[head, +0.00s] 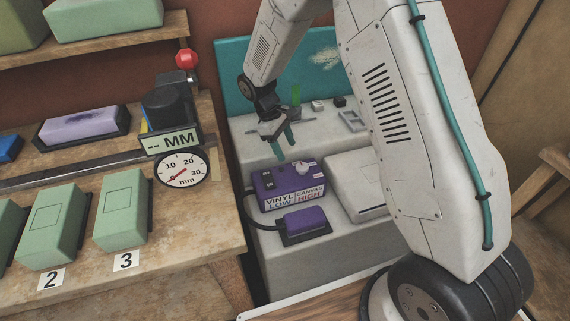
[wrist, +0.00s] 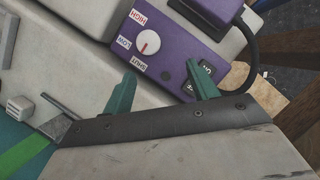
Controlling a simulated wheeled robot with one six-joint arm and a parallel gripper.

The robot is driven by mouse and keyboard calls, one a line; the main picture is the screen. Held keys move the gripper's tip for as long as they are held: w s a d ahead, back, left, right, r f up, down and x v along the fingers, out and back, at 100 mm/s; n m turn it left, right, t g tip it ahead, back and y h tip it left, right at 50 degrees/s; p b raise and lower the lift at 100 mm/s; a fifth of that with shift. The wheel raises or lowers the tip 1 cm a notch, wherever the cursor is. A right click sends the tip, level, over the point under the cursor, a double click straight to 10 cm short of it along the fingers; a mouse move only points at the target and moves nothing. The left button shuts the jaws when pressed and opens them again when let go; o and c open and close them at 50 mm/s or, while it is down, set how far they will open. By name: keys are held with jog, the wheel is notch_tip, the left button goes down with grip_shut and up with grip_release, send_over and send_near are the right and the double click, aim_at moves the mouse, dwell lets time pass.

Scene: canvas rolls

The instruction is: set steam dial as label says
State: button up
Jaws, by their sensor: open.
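A purple steam box (head: 282,184) stands on a grey block. Its front label (head: 294,196) reads "VINYL LOW" and "CANVAS HIGH". The white steam dial (head: 304,168) is on its top. In the wrist view the dial (wrist: 148,42) has a red pointer mark and is ringed by HIGH, LOW and SHUT labels. The mark seems to lie toward the LOW and SHUT side; which one is unclear. My gripper (head: 284,149) is open and empty above and behind the box. In the wrist view its teal fingers (wrist: 161,70) are apart, short of the dial.
A dark switch (head: 268,180) is on the box. A purple iron-like tool (head: 305,222) on a cable lies in front. A white case (head: 365,190) stands at right. The wooden bench (head: 190,230) at left carries green blocks and a gauge (head: 181,169).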

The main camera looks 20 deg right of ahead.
aim_at(302, 165)
jog(key=d+f, duration=0.2)
jog(key=d, duration=0.1)
jog(key=shift+s, duration=0.35)
jog(key=shift+x, duration=2.7)
jog(key=shift+w, duration=0.1)
